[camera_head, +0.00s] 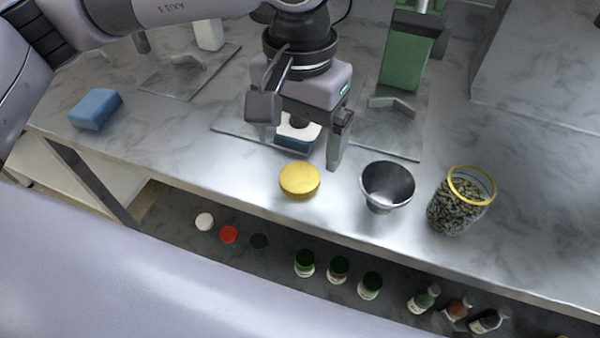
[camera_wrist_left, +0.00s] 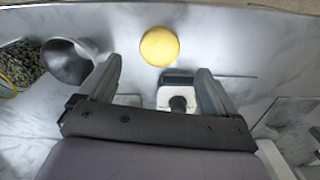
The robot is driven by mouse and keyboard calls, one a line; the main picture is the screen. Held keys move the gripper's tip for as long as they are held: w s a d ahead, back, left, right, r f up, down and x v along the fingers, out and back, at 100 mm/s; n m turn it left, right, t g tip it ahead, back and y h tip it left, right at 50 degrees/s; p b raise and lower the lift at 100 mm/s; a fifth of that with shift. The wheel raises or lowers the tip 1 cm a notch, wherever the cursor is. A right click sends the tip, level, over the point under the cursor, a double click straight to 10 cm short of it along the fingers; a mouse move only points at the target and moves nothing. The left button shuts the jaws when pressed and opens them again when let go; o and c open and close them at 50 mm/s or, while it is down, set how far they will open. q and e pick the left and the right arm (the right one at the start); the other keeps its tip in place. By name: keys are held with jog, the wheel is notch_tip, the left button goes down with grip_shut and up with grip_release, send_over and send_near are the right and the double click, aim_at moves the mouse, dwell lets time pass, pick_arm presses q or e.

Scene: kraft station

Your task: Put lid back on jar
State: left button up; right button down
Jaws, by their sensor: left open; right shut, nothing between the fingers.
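A round yellow lid (camera_head: 299,180) lies flat on the metal counter, near its front edge. A glass jar (camera_head: 458,205) with a yellow rim stands open to the right, filled with dark green and pale bits. My left gripper (camera_head: 300,150) is open and empty, above the counter just behind the lid. In the left wrist view the lid (camera_wrist_left: 159,46) lies beyond the open fingers (camera_wrist_left: 160,75), and the jar (camera_wrist_left: 20,65) is cut off at the left edge. My right gripper is in neither view.
A metal funnel (camera_head: 387,186) stands between lid and jar; it also shows in the left wrist view (camera_wrist_left: 68,62). A white and dark blue object (camera_head: 297,133) is behind my left gripper. A blue sponge (camera_head: 95,108) lies at left. Small bottles and caps fill a lower shelf (camera_head: 185,250).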

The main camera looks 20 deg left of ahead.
aim_at(299, 176)
pick_arm(q)
jog(key=shift+f, duration=0.45)
jog(key=shift+s+f+p, duration=0.15)
jog(key=shift+f+p, duration=0.25)
jog(key=shift+f, duration=2.2)
jog(key=c, duration=1.1)
